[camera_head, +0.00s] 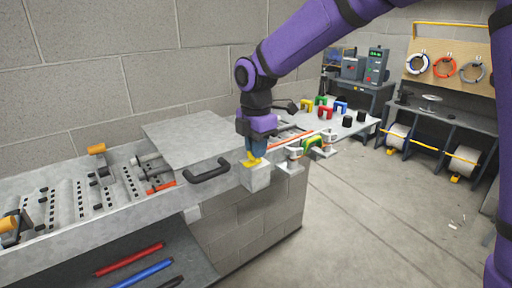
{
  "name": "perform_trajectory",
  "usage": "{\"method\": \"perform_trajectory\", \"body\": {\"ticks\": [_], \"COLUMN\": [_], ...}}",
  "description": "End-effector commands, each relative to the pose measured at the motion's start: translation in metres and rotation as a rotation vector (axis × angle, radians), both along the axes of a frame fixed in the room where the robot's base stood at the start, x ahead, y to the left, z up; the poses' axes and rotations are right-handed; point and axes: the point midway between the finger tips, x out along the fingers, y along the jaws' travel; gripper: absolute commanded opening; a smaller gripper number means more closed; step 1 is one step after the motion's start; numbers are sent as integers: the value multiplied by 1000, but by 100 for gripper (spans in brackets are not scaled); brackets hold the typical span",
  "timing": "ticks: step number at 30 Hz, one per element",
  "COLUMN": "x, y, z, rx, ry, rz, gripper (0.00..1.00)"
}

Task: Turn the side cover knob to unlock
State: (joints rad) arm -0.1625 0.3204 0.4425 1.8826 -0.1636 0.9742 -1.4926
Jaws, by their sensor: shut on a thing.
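The yellow knob (250,163) sits on top of a small grey block (257,179) at the front edge of the bench, beside the grey side cover (190,138). A black handle (206,171) is fixed at the cover's front. My gripper (254,157) comes down from above on my purple arm and is shut on the yellow knob. The jaws hide part of the knob, and its exact turn is hard to tell.
Rollers and an orange-topped clamp (96,149) lie left of the cover. Right of my gripper are white-and-green fittings (313,145) and several coloured parts on a table (350,145). Bars lie on a lower shelf.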

Motion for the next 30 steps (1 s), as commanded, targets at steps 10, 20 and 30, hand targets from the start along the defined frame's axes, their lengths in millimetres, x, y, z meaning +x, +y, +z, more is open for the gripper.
{"method": "perform_trajectory", "body": {"ticks": [10, 20, 30], "x": [1, 0, 1], "y": [0, 0, 0], "z": [1, 0, 13], "rx": [0, 0, 1], "ry": [-2, -1, -3], "rz": [11, 10, 9], "gripper": [0, 39, 39]}}
